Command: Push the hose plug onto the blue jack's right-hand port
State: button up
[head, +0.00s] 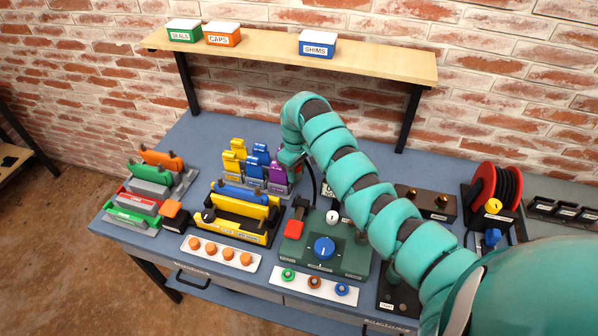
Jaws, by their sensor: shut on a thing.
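My teal arm reaches across the bench, and its end bends down at my gripper (290,160), beside the coloured upright units. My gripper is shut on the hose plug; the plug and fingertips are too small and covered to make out. A thin black hose (313,172) curves down next to it. The blue upright unit (256,162), which looks like the blue jack, stands between a yellow one (234,158) and a purple one (278,174). My gripper is to its right, close to the purple unit. The blue jack's ports cannot be made out, nor any contact.
A green panel (345,258) with a blue knob stands in front. A yellow-black fixture (237,220) is front left. A red hose reel (493,188) stands right. A wooden shelf (380,62) with labelled boxes overhangs the back. Bare blue bench (205,135) shows at back left.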

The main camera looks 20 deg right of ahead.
notch_tip(320, 180, up, 7)
send_over(257, 188)
jog(key=shift+w+d, duration=0.1)
jog(key=shift+d, duration=0.3)
jog(key=shift+a+f+b, duration=0.4)
jog(key=shift+f+b, duration=0.35)
jog(key=shift+b, duration=0.05)
jog(key=shift+d+f+b, duration=0.1)
jog(key=shift+f+b, duration=1.55)
jog(key=shift+f, duration=0.05)
jog(key=shift+f, duration=0.25)
jog(key=shift+f+b, duration=0.35)
jog(key=shift+b, duration=0.1)
jog(key=shift+f+b, duration=0.55)
jog(key=shift+f, duration=0.1)
jog(key=o, duration=1.5)
